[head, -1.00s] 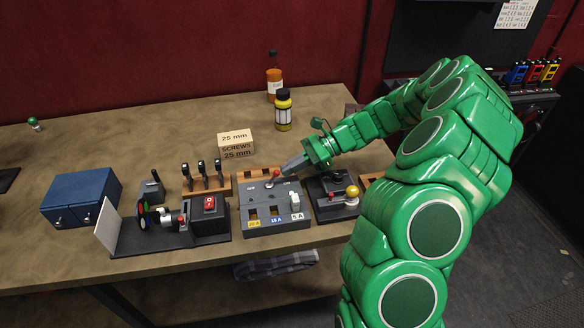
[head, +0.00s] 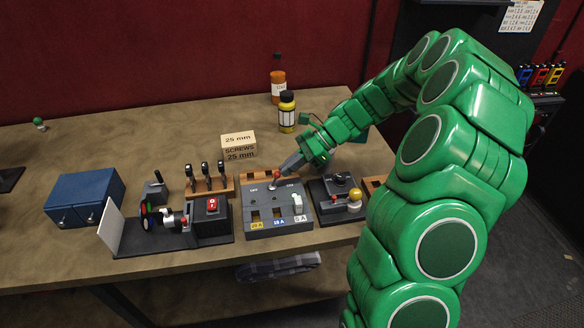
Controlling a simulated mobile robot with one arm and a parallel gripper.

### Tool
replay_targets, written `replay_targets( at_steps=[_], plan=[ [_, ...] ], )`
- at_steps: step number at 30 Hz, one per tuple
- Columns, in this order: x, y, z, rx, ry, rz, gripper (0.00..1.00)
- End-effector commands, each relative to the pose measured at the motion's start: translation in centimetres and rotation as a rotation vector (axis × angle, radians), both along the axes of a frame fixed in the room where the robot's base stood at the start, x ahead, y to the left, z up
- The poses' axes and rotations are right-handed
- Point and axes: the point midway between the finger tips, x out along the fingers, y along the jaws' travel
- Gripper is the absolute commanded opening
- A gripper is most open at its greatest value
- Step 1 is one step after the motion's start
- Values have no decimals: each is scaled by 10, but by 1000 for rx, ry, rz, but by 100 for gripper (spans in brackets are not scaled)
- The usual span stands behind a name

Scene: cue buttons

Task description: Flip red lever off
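The red lever is a small red-knobbed handle (head: 277,174) on top of a grey switch panel (head: 278,219). The panel is marked OFF on the left and ON on the right. The lever's knob stands near the middle, leaning a little toward the ON side; its exact angle is too small to tell. My gripper (head: 288,164) is just behind and to the right of the red knob, its grey fingers pointing left and down at it. I cannot tell whether the fingers touch the knob or how far apart they are.
A device with a yellow ball lever (head: 354,195) stands right of the panel, below my arm. A box with a red switch (head: 212,205) and several black levers (head: 204,177) stand to the left. A screws box (head: 239,146) and bottles (head: 287,111) stand behind.

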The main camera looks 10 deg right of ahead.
Motion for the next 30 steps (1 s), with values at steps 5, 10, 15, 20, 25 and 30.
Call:
replay_targets(
  at_steps=[5, 10, 15, 20, 25, 30],
  plan=[
    [-1, 9, 6, -121, 1, 5, 0],
    [0, 17, 11, -246, -2, 4, 0],
    [-1, 26, 14, -362, 0, 4, 0],
    [-1, 33, 17, -461, 0, 3, 0],
    [0, 32, 16, -451, 2, 0, 0],
    [0, 32, 18, -451, 1, 1, 0]
  ],
)
